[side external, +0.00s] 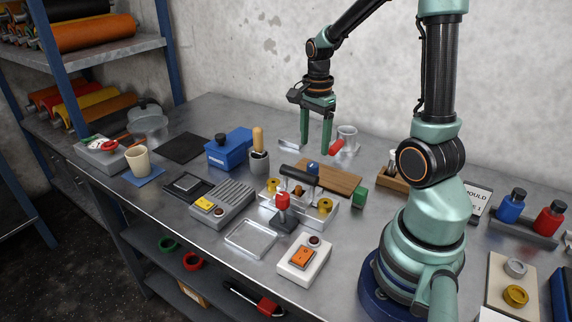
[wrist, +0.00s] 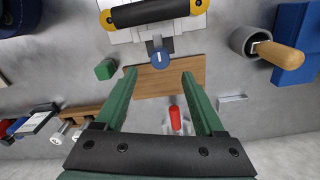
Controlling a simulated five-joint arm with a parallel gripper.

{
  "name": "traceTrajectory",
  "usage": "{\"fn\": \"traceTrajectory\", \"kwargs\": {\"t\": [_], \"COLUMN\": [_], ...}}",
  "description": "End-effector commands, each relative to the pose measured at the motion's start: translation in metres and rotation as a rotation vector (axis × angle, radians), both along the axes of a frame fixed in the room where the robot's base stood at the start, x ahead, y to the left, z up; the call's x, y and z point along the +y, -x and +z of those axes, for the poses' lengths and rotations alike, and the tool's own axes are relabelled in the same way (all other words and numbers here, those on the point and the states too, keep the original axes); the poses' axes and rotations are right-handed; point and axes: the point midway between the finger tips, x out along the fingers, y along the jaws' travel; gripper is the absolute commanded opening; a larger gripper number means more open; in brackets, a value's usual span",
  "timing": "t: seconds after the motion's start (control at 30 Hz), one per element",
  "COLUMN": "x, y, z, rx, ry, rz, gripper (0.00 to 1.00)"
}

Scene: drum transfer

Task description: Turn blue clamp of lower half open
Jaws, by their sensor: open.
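The blue clamp is a small round blue knob with a pale mark (wrist: 160,58), on a grey tab at the edge of a pale fixture. In the side view the blue knob (side external: 313,168) shows beside a black roller (side external: 297,180). The fixture (side external: 305,206), which I take to be the lower half, carries yellow round parts (side external: 325,206). My gripper (side external: 316,149) is open and empty, pointing down behind the fixture. In the wrist view the fingertips (wrist: 158,74) are spread on either side below the knob, apart from it. The fixture's far part is cut off in the wrist view.
A wooden board (side external: 340,183) lies behind the fixture, with a green block (side external: 360,198) at its end. A red-handled tool (side external: 336,146) lies near my fingers. A cup with a wooden-handled tool (side external: 259,161) stands left. A red-knobbed lever (side external: 283,203) stands in front.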

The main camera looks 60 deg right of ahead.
Motion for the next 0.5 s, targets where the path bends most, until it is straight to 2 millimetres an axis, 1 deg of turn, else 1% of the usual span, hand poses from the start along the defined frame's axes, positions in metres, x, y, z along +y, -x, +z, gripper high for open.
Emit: {"fn": "traceTrajectory", "kwargs": {"t": [0.03,0.2,0.33,0.5], "x": [0.001,0.001,0.001,0.0], "y": [0.001,0.001,0.0,0.0], "z": [-0.011,-0.04,-0.054,-0.062], "rx": [0.005,0.004,0.002,0.0], "ry": [-0.003,-0.002,-0.001,0.0], "rz": [0.001,0.002,0.002,0.002], "gripper": [0.71,0.71,0.71,0.71]}}
